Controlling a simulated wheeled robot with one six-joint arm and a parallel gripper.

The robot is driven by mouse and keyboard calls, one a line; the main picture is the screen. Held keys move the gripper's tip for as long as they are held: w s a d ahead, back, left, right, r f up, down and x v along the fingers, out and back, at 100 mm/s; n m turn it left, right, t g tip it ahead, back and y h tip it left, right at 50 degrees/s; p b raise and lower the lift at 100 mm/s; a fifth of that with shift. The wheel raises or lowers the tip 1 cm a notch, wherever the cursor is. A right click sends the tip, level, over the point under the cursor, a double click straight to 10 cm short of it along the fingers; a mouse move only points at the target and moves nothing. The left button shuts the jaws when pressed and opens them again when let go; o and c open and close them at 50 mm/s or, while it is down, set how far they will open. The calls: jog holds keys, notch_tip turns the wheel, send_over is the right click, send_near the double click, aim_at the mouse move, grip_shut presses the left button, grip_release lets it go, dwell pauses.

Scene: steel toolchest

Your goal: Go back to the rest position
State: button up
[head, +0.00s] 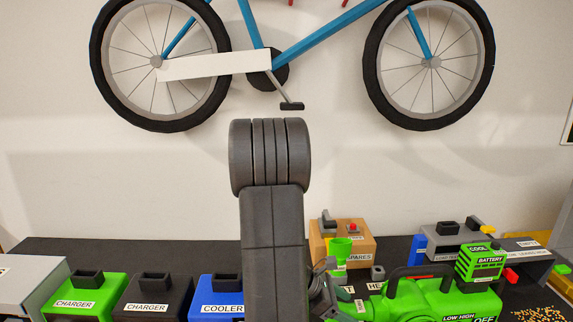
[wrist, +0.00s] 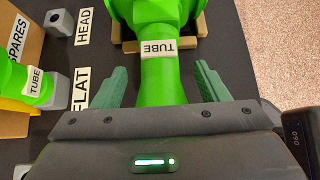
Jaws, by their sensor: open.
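My gripper (wrist: 162,72) is open in the wrist view, with one green finger on each side of a green tube (wrist: 163,82). The tube carries a TUBE label and joins a wider green body (wrist: 155,14) at the top. No finger visibly touches the tube, and its lower part is hidden by the gripper body. In the head view, my dark arm stands upright in the middle and hides much of the bench. A green machine (head: 432,302) labelled LOW-HIGH and OFF sits to its right.
A green charger (head: 85,296), a black charger (head: 152,298) and a blue cooler (head: 215,297) stand left of my arm. A cardboard SPARES box (head: 362,250) and a green battery (head: 480,263) stand right. A bicycle (head: 320,40) hangs on the wall above.

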jog(key=shift+a+r+p, duration=0.15)
jog(key=shift+a+p, duration=0.4)
jog(key=shift+a, duration=1)
jog(key=shift+s+d, duration=0.1)
